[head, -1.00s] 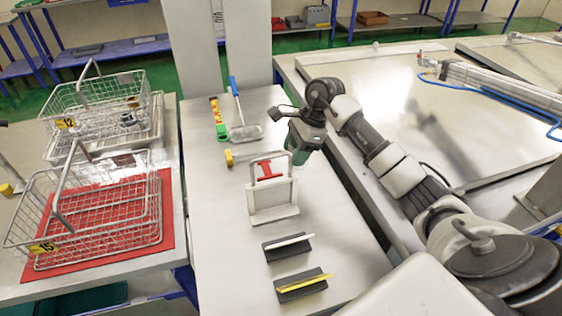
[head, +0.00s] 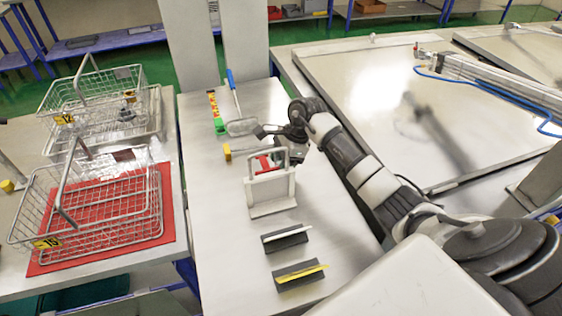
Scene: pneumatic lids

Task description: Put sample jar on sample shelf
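My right arm reaches in from the right, and its gripper (head: 272,134) is low over the narrow metal table, just behind a white upright stand (head: 270,190) with a grey handle and a red part. One dark finger points left, near the scoop's metal end. The rest of the gripper is small and partly hidden by the wrist and stand, so I cannot tell whether it is open or what is in it. I cannot make out a sample jar clearly. No shelf in view can be identified as the sample shelf. My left gripper is not in view.
A blue-handled scoop (head: 241,127), a yellow-ended tool (head: 227,152) and two dark blocks, one with a white strip (head: 287,233), one with a yellow strip (head: 300,277), lie on the table. Wire baskets (head: 161,208) stand left. Blue-framed shelves (head: 110,41) are behind.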

